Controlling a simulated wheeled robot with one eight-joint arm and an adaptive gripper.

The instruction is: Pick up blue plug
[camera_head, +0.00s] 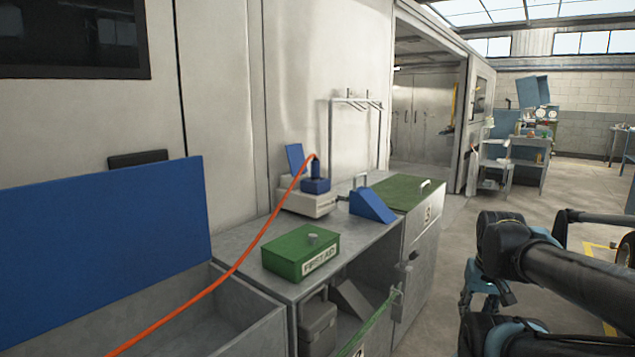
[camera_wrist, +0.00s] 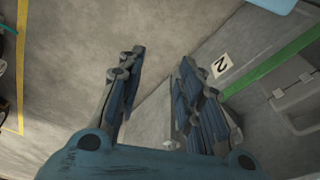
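The blue plug (camera_head: 315,170) stands upright in a blue socket (camera_head: 316,186) on a white box (camera_head: 309,203) on the grey workbench. An orange cable (camera_head: 237,262) runs from its top down to the lower left. A blue lid (camera_head: 295,157) stands raised beside it. My arm is at the right of the head view, well apart from the plug. My gripper (camera_wrist: 160,58) is open in the wrist view, with nothing between its fingers. The plug is not in the wrist view.
A green first aid box (camera_head: 301,251), a blue wedge (camera_head: 371,205) and a green panel (camera_head: 402,192) are on the bench top. A large blue panel (camera_head: 95,240) rises at left. Open floor (camera_head: 455,255) lies between bench and arm.

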